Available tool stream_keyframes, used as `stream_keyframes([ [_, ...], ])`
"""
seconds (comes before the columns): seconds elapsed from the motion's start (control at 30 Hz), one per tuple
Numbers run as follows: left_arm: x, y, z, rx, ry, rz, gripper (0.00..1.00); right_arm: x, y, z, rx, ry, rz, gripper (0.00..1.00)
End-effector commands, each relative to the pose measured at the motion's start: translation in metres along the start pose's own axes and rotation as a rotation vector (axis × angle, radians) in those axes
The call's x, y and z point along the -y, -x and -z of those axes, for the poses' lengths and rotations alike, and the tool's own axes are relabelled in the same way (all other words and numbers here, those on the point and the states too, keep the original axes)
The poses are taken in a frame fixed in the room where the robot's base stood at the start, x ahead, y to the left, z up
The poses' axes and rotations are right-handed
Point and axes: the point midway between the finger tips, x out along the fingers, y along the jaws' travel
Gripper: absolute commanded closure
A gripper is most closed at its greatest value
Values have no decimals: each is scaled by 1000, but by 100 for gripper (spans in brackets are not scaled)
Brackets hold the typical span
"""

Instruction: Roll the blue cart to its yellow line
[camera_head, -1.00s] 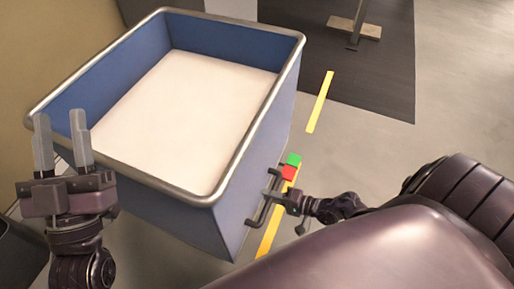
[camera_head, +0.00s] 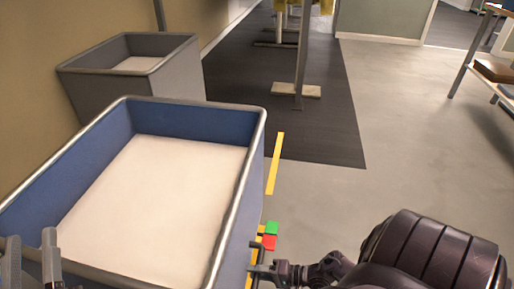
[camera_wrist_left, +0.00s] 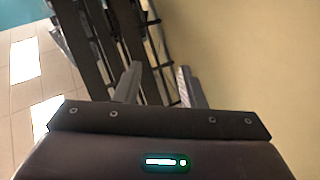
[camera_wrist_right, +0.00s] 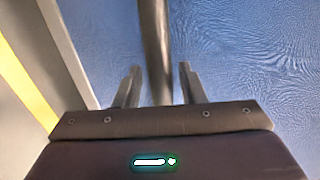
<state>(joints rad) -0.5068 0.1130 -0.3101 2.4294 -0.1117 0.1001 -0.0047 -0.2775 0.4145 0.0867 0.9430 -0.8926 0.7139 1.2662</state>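The blue cart (camera_head: 255,165), with a grey metal rim and white inner floor, fills the lower left of the head view. A yellow line (camera_head: 275,165) lies on the floor along its right side; a lower piece shows near the handle. My right gripper (camera_head: 256,270) is at the cart's dark handle (camera_head: 260,255). In the right wrist view, the handle bar (camera_wrist_right: 155,45) passes between its open fingers (camera_wrist_right: 159,75), with visible gaps beside it. My left gripper (camera_head: 30,260) is open and empty at the cart's near left, partly cut off.
A grey cart (camera_head: 130,75) stands behind the blue cart. A garment rail foot (camera_head: 297,90) is on the dark mat (camera_head: 335,130).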

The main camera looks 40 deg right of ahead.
Motion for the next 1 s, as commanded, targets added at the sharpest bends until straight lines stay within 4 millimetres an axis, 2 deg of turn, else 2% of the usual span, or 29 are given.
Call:
stream_keyframes([
  [0.37, 0, 0, 0, 7, 0, 0, 64, 1, 4, 1, -2, 1, 1, 61],
  [0.73, -3, 18, -64, 317, 15, 0, 64, 1, 55, 0, 0, 0, -2, 61],
  [0.83, -4, 23, -75, 369, 18, -1, 64, 0, 68, 0, -1, 0, -2, 61],
  [1.0, -5, 28, -84, 412, 20, -1, 64, 0, 78, 0, -1, 1, 0, 61],
])
